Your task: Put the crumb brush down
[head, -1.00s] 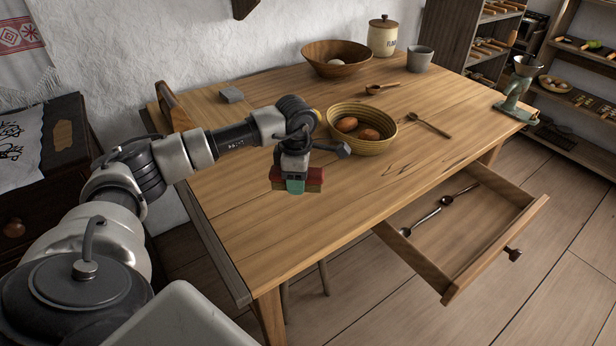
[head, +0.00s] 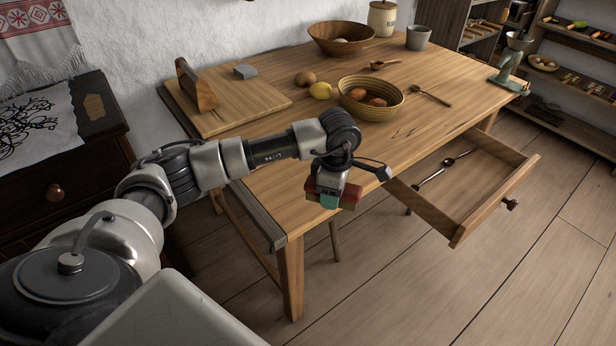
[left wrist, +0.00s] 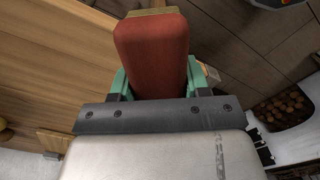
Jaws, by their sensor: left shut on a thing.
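The crumb brush (head: 348,198) shows as a red block with a tan side, held in my left gripper (head: 329,201). The gripper's green fingers are closed around it. In the left wrist view the brush (left wrist: 152,55) fills the space between the green fingers, its red face toward the camera and a tan strip at its far end. In the head view gripper and brush appear in front of the near edge of the wooden table (head: 290,207); their height and any contact cannot be told. My right gripper is not in view.
The drawer (head: 465,190) stands open with spoons inside. The tabletop's near middle is bare.

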